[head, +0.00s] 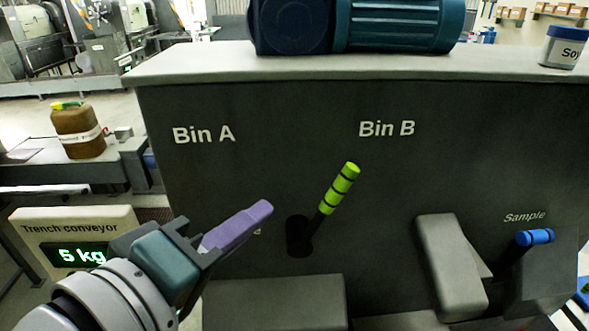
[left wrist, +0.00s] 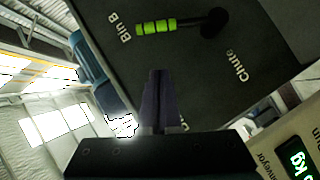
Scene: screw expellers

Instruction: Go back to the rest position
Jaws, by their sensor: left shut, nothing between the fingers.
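My left gripper (head: 258,213) reaches in from the lower left in the head view, its purple fingers shut together and empty. Its tip is in front of the dark panel, to the left of the lever (head: 339,188) with a green, black-banded handle. The lever tilts up and to the right, towards the Bin B label (head: 387,129). In the left wrist view the shut fingers (left wrist: 158,75) point towards the panel, and the green-handled lever (left wrist: 170,25) lies beyond them, apart from them. My right gripper does not show in either view.
The dark machine panel (head: 270,110) fills the middle, with a teal motor (head: 395,25) on top. A blue-handled Sample lever (head: 535,237) stands at the right. A display (head: 80,255) reading 5 kg is at the left, and a brown jug (head: 78,135) stands behind it.

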